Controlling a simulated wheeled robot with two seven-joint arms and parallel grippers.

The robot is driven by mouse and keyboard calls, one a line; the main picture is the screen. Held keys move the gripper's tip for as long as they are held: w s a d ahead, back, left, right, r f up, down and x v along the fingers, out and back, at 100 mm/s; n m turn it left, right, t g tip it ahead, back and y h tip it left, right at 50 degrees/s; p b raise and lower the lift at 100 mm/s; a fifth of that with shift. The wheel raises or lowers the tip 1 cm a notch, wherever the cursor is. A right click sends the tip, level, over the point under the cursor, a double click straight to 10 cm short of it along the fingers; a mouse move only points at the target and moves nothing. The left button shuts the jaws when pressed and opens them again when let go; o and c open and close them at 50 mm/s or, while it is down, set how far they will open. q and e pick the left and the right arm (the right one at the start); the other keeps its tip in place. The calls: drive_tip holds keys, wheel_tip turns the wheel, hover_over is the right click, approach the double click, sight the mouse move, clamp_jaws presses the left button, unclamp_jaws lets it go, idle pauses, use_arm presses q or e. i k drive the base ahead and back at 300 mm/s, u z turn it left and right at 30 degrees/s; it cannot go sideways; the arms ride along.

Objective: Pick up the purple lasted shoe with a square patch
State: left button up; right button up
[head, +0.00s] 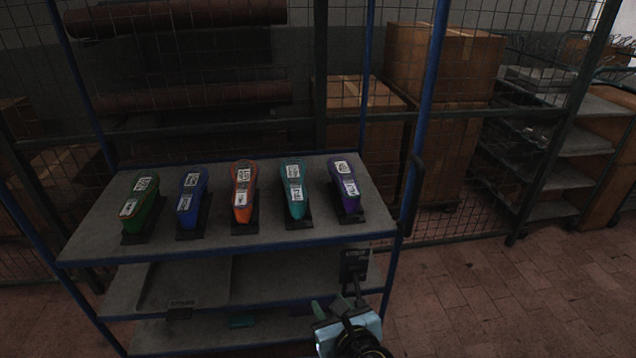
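The purple lasted shoe (344,185) stands on a dark stand at the right end of the row on the top shelf. White labels show on its top; I cannot make out a square patch at this size.
Green (141,203), blue (191,197), orange (244,191) and teal (293,188) shoes share the top shelf (97,238). A blue post (421,120) stands right of the purple shoe. Lower shelves (290,282) lie beneath. The brick floor (500,300) at right is clear.

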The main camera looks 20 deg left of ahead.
sight(343, 171)
drive_tip(key=u, duration=0.4)
drive_tip(key=i, duration=1.2)
drive_tip(key=z, duration=0.75)
